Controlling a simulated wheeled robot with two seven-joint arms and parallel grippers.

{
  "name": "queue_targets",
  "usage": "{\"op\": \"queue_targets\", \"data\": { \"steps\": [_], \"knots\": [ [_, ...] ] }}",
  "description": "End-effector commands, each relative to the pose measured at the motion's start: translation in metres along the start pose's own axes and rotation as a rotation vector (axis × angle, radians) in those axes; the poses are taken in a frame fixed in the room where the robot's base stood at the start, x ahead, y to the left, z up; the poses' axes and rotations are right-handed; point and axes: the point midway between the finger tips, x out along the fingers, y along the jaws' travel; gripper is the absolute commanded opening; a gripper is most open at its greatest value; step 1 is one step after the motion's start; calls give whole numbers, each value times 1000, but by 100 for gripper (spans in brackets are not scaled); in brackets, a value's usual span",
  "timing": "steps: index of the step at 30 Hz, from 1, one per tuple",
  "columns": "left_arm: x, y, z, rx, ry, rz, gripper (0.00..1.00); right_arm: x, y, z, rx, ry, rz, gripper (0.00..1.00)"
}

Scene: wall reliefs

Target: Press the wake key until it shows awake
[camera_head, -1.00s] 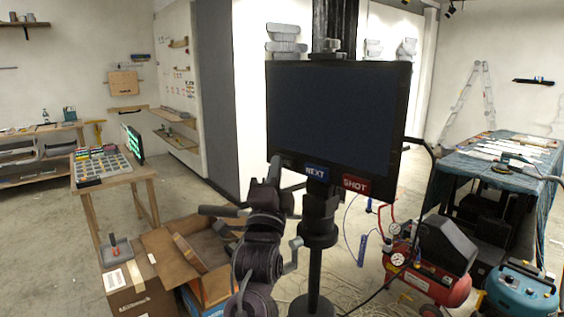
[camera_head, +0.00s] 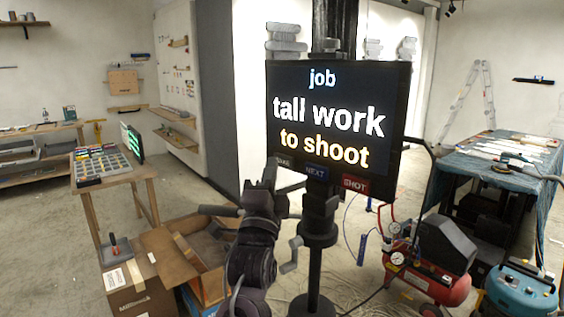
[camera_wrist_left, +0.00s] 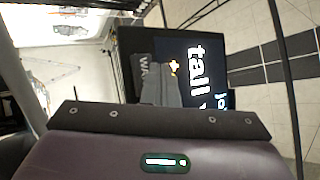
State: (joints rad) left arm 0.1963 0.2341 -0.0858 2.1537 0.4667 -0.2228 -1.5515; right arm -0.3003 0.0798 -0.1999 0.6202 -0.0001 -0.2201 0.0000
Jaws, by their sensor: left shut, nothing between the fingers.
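A black monitor (camera_head: 300,85) stands on a post and is lit, reading "job", "tall work", "to shoot". Along its bottom edge are a dark wake key (camera_head: 283,161) at the left, a blue NEXT key (camera_head: 317,173) and a red SHOT key (camera_head: 355,185). My left gripper (camera_head: 270,170) is shut and empty, just left of and below the wake key. In the left wrist view the shut fingers (camera_wrist_left: 160,88) lie in front of the monitor beside the wake key (camera_wrist_left: 142,70), hiding part of it. Contact with the key cannot be told. My right gripper is not seen.
Open cardboard boxes (camera_head: 160,262) stand below left. A red air compressor (camera_head: 425,275) and a teal machine (camera_head: 522,290) are at the lower right. A cloth-covered table (camera_head: 480,165) is at right, a wooden sorting table (camera_head: 90,182) at left.

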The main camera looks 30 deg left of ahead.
Motion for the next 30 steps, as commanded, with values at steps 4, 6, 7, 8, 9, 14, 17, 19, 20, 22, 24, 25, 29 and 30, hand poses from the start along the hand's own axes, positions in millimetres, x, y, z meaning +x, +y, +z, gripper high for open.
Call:
{"op": "queue_targets", "data": {
  "steps": [4, 6, 7, 8, 9, 14, 17, 19, 20, 22, 24, 25, 29, 30],
  "knots": [
    [0, 0, 0, 0, 0, 0, 0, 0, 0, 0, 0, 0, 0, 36],
    [0, 0, 0, 0, -1, 0, 0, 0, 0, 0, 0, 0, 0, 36],
    [-1, 0, 1, 0, -1, 0, 0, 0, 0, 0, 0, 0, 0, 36],
    [-2, -1, 2, 0, -1, 0, 0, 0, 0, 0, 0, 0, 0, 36],
    [-4, -2, 4, 1, -1, 0, 0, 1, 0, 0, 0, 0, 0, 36],
    [-16, -10, 12, 2, 0, 0, 0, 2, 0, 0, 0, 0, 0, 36],
    [-23, -15, 17, 0, 0, 1, 0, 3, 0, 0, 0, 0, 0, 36],
    [-28, -18, 20, 0, -1, 1, 0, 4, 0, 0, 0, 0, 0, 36],
    [-29, -20, 22, 1, -1, 0, 0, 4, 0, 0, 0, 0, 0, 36],
    [-32, -23, 24, 1, -1, 0, 0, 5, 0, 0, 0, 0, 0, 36],
    [-34, -24, 25, 1, 0, 0, 0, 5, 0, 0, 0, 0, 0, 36],
    [-35, -25, 25, 1, 0, 0, 0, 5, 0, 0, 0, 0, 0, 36],
    [-35, -25, 26, 0, 0, 0, 0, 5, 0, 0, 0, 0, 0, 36],
    [-35, -25, 26, 0, 0, 0, 0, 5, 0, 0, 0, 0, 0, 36]
  ]
}}
